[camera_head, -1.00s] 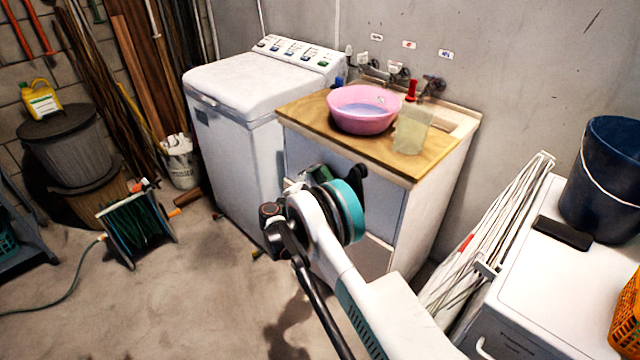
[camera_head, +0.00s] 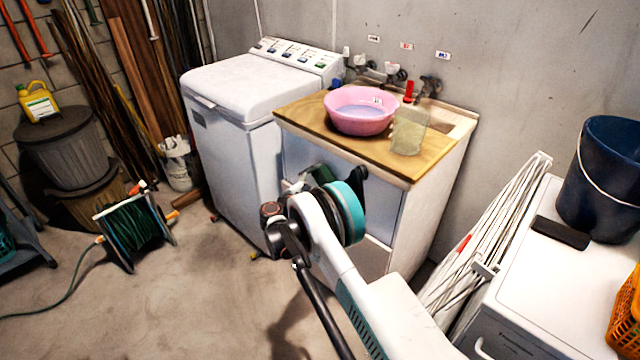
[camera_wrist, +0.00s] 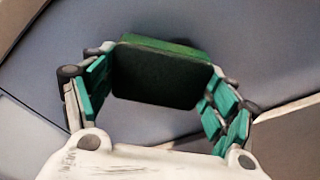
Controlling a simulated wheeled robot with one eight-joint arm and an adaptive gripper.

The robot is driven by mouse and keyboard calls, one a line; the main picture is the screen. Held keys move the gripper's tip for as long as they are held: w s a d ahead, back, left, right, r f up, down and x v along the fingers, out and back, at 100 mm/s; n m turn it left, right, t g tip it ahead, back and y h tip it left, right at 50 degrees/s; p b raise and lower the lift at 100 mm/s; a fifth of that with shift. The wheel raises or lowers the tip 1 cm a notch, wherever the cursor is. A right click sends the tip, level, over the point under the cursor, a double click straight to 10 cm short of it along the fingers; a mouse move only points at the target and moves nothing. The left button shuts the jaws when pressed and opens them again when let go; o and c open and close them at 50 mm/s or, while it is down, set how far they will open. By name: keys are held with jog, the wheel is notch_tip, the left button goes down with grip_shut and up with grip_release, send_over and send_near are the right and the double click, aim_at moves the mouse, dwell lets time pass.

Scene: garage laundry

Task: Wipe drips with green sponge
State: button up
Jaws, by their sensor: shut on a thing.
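My gripper (camera_wrist: 160,68) is shut on a green sponge (camera_wrist: 158,78), a thick block with a dark face, held between the teal finger pads in the wrist view. In the head view my gripper (camera_head: 342,178) is in front of the sink cabinet (camera_head: 350,205), below the edge of its wooden top (camera_head: 365,151). It is mostly hidden behind my wrist there, and a bit of green shows at its far side. I cannot make out any drips on the wooden top.
A pink basin (camera_head: 361,120) and a pale translucent bottle (camera_head: 408,136) with a red top stand on the wooden top. Taps (camera_head: 392,74) are behind. A white washer (camera_head: 235,110) is at left. A folded drying rack (camera_head: 480,245) and white appliance (camera_head: 535,275) are at right.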

jog(key=shift+w+d, duration=0.3)
jog(key=shift+s+d, duration=1.45)
jog(key=shift+w, duration=0.1)
jog(key=shift+w+a+r, duration=0.1)
jog(key=shift+w+a, duration=1.15)
jog(key=shift+w, duration=0.3)
jog(key=shift+c, duration=0.9)
jog(key=shift+a, duration=0.1)
jog(key=shift+f+v, duration=0.15)
jog(key=shift+v, duration=1.35)
jog(key=shift+f+v, duration=0.1)
jog(key=shift+v, duration=1.4)
jog(key=shift+a, duration=0.15)
